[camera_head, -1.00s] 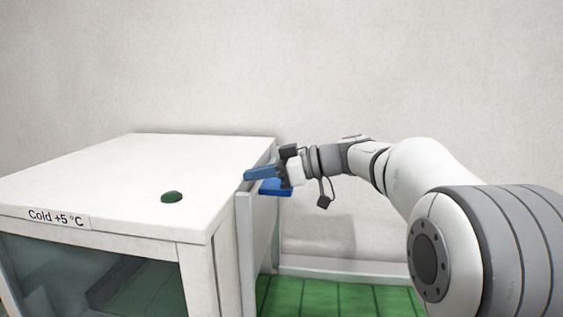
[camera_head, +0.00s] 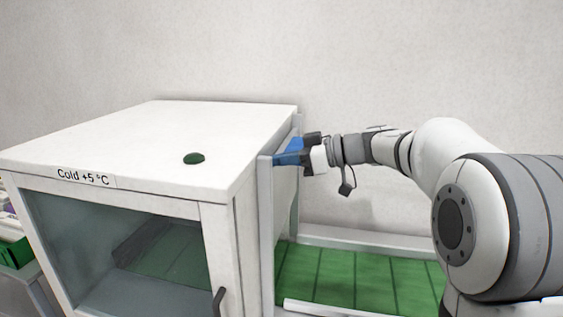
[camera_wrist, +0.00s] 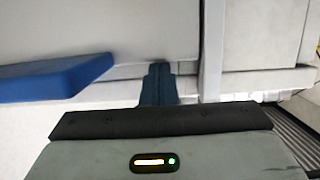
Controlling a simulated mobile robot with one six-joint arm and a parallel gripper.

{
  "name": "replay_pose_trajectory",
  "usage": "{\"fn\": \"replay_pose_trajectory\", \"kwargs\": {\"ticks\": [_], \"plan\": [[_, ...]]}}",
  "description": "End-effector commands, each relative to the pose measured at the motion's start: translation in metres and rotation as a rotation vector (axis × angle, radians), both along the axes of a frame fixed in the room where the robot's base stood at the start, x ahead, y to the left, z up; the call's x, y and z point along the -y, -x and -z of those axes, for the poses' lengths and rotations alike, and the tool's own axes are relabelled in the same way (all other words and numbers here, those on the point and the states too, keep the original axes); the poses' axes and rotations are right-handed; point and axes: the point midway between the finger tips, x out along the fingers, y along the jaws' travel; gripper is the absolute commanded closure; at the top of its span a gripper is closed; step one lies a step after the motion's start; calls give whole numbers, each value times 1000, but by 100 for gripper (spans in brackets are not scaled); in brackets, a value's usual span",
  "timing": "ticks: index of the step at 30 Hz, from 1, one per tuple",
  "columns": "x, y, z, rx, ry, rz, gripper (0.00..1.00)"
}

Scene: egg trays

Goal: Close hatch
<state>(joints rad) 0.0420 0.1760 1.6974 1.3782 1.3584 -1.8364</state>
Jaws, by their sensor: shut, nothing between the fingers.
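The hatch (camera_head: 286,205) is a pale upright panel at the right side of the white cabinet, within a grey frame. My gripper (camera_head: 285,154) is at the upper part of this panel, with its blue fingers pointing left. In the wrist view the dark blue fingers (camera_wrist: 158,86) are together with nothing between them. A flat blue ledge (camera_wrist: 50,78), probably the hatch handle, lies to their left, apart from the fingertips. In the head view I cannot separate the ledge from the fingers. The hatch's lower edge and how far it is shut cannot be told.
A green crate (camera_head: 14,252) is at far left. A bare wall stands behind.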

Motion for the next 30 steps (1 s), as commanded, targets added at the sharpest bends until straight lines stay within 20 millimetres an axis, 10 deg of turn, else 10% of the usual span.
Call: {"fn": "replay_pose_trajectory", "kwargs": {"ticks": [30], "plan": [[1,0,177,-2,3,0,100]]}}
